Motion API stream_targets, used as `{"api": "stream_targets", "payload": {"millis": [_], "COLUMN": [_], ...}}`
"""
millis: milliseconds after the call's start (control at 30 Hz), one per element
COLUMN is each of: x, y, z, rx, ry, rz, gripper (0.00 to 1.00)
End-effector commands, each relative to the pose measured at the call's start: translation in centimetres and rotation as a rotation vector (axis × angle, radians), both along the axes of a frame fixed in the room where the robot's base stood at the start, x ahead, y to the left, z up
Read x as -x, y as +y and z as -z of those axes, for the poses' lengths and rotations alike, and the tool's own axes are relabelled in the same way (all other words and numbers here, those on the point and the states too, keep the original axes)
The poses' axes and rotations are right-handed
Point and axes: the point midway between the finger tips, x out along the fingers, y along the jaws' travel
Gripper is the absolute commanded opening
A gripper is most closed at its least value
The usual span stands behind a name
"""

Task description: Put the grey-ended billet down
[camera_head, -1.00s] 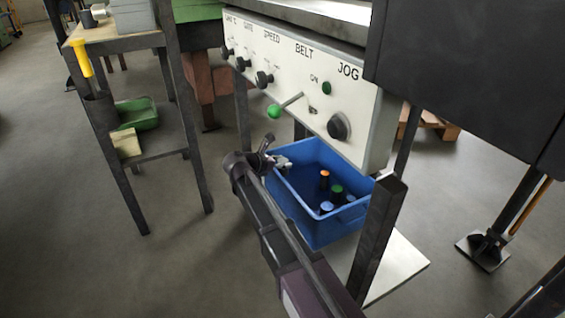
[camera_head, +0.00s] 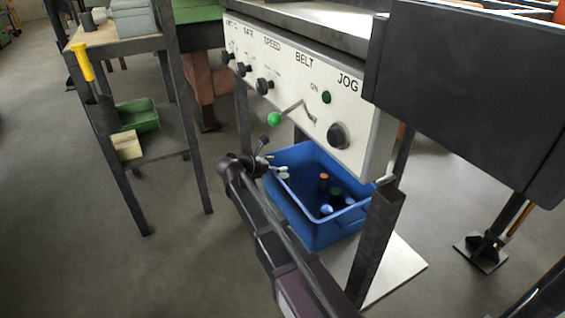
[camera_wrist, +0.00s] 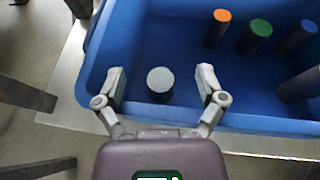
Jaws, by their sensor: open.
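The grey-ended billet (camera_wrist: 160,80) shows its round pale grey end between my fingers in the wrist view, inside the blue crate (camera_wrist: 185,8) near its near wall. Gaps show on both sides of it, so neither finger touches its end. My gripper (camera_wrist: 161,82) is open, its fingers reaching over the crate's rim. In the head view my gripper (camera_head: 281,171) is at the left side of the blue crate (camera_head: 310,228). The billet's lower part is hidden in the wrist view, so I cannot tell how it meets the crate floor.
Orange-ended (camera_wrist: 222,15), green-ended (camera_wrist: 261,27) and blue-ended (camera_wrist: 309,25) billets stand farther right in the crate. The control panel (camera_head: 300,75) with a green-knobbed lever (camera_head: 275,119) overhangs the crate. A dark post (camera_head: 378,240) stands at its right front.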

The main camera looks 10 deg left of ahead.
Motion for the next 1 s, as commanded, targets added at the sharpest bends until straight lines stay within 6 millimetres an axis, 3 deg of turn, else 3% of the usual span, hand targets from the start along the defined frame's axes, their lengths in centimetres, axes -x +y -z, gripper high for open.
{"api": "stream_targets", "payload": {"millis": [500,1000], "x": [5.2,6.1], "y": [5.5,6.4], "z": [-3.5,-3.8], "rx": [0.001,0.002], "ry": [-0.002,-0.002], "rz": [0.001,0.003], "gripper": [0.89,0.89]}}
